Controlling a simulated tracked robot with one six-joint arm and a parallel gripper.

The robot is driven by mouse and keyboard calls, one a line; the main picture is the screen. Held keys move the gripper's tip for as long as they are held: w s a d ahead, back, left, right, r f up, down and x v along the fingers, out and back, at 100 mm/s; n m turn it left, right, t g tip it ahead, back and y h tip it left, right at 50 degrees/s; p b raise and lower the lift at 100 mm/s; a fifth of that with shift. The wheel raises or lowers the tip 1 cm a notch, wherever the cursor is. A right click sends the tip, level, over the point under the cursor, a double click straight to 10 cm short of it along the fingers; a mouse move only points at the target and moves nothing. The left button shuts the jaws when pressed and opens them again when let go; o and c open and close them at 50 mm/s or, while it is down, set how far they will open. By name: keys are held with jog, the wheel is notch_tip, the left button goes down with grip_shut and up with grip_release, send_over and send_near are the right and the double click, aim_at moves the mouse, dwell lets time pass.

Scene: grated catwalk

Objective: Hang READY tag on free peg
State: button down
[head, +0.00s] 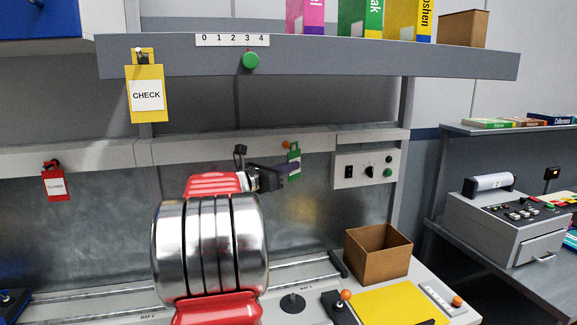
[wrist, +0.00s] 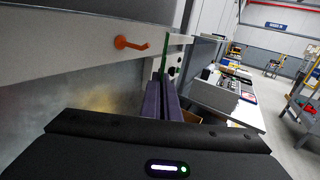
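My gripper (head: 288,168) is shut on a green tag (head: 294,153), which I take to be the READY tag; its wording is not legible. In the wrist view the tag (wrist: 165,58) shows edge-on between the purple fingers (wrist: 163,98). An orange peg (wrist: 133,43) sticks out bare from the grey rail, left of the tag and apart from it. In the head view the peg (head: 286,145) shows just left of the tag's top. A yellow CHECK tag (head: 147,95) hangs at the shelf edge. A red tag (head: 55,183) hangs on a red peg at left.
A green round knob (head: 250,60) sits on the shelf front (head: 320,55). A grey control box (head: 366,168) is right of the tag. An open brown box (head: 378,254) and a yellow mat (head: 400,303) are on the bench below.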

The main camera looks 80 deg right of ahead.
jog(key=shift+s+a, duration=0.55)
jog(key=shift+a, duration=0.35)
jog(key=shift+s, duration=0.1)
dwell(0.8)
